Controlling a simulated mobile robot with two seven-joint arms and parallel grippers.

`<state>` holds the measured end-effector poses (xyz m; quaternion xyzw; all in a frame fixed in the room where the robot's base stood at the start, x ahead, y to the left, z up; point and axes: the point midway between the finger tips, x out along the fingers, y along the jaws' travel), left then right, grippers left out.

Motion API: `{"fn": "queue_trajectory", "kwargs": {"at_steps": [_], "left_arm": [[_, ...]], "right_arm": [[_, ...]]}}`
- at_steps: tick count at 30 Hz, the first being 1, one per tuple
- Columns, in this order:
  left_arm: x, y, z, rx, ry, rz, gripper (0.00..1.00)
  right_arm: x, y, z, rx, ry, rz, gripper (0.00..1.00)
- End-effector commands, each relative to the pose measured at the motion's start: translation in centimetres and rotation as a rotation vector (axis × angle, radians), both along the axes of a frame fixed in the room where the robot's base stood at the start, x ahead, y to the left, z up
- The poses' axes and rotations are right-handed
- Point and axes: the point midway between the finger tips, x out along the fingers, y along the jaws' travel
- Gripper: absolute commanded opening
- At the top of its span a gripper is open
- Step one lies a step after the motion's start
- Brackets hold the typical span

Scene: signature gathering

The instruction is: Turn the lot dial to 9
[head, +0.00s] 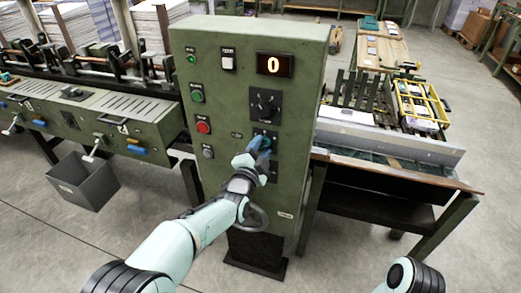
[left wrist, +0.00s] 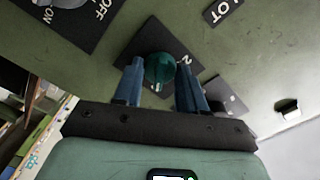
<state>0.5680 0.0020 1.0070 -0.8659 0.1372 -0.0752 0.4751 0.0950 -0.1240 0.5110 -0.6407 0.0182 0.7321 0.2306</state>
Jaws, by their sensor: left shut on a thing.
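The lot dial is a small dark green knob (left wrist: 159,69) on a black plate on the machine's green control panel (head: 215,100). In the left wrist view a LOT label (left wrist: 222,10) is beside the plate, and a few white numerals show around the knob. My left gripper (head: 262,149) has its blue fingers on either side of the knob and is shut on it. In the head view the fingers mostly hide the knob. Which number the dial points to cannot be read. My right gripper is out of view.
A lit display (head: 274,65) at the panel's top reads 0. A black rotary switch (head: 265,103) sits just above the dial; green, red and grey buttons line the panel's left side.

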Motion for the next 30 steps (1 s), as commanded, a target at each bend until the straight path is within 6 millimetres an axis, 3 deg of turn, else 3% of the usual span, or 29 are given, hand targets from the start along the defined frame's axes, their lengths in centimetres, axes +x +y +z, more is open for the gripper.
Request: {"fn": "queue_trajectory", "kwargs": {"at_steps": [20,21,22,30], "left_arm": [[0.02,0.05,-0.08,0.058,-0.018,0.000,0.10],[0.02,0.05,-0.08,0.058,-0.018,0.000,0.54],[0.02,0.05,-0.08,0.058,-0.018,0.000,0.64],[0.00,0.02,-0.04,0.057,-0.017,0.000,0.65]], "right_arm": [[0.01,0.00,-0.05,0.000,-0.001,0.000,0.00],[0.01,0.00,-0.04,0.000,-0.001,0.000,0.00],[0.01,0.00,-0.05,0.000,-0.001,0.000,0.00],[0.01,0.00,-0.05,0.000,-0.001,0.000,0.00]]}}
